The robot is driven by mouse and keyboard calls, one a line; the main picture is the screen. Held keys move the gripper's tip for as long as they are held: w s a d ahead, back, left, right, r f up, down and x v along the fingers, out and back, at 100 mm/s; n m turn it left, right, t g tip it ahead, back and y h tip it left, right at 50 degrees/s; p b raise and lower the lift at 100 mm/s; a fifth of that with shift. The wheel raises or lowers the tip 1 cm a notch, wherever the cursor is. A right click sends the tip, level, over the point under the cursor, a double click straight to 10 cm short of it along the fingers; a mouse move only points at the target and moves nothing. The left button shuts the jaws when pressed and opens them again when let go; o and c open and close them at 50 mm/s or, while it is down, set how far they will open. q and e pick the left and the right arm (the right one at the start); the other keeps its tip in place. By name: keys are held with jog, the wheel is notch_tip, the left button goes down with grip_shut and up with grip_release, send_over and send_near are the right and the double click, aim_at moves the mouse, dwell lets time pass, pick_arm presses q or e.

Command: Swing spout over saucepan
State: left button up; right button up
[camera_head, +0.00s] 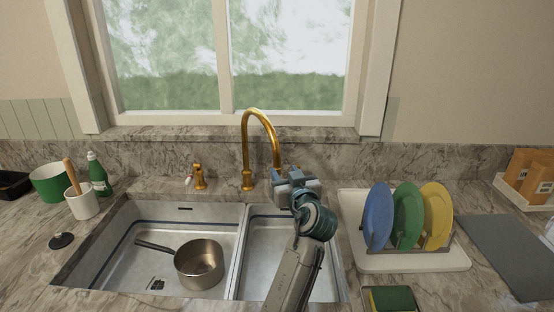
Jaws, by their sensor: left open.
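The gold faucet (246,150) stands behind the sink, near the divider between the two basins. Its arched spout (266,122) bends right, and its end comes down at the left edge of my gripper. The saucepan (199,268) sits in the left basin with its handle pointing left and back. The spout end is to the right of the pan, on the right basin's side. My left gripper (291,174) is open at the spout's lower end. I cannot tell whether its fingers are around the spout or only beside it. My right gripper is not in view.
A dish rack (410,262) with blue, green and yellow plates stands right of the sink. A gold side tap (199,178) is behind the left basin. A green bottle (98,174) and white cup (82,204) stand at left. A sponge (391,299) lies at front right.

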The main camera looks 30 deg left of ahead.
aim_at(278, 162)
pick_arm(q)
jog(key=p+x, duration=0.2)
jog(key=x, duration=0.4)
jog(key=shift+a+r, duration=0.1)
jog(key=shift+a, duration=0.05)
jog(key=shift+f+p+x, duration=0.2)
jog(key=shift+p+x, duration=0.15)
jog(key=shift+x, duration=0.55)
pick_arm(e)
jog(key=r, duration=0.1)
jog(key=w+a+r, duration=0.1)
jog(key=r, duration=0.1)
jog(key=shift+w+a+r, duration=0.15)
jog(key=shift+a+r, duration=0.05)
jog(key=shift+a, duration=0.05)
pick_arm(q)
jog(key=shift+c, duration=0.2)
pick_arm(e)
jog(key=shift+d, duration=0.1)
pick_arm(q)
jog(key=c, duration=0.7)
grip_shut()
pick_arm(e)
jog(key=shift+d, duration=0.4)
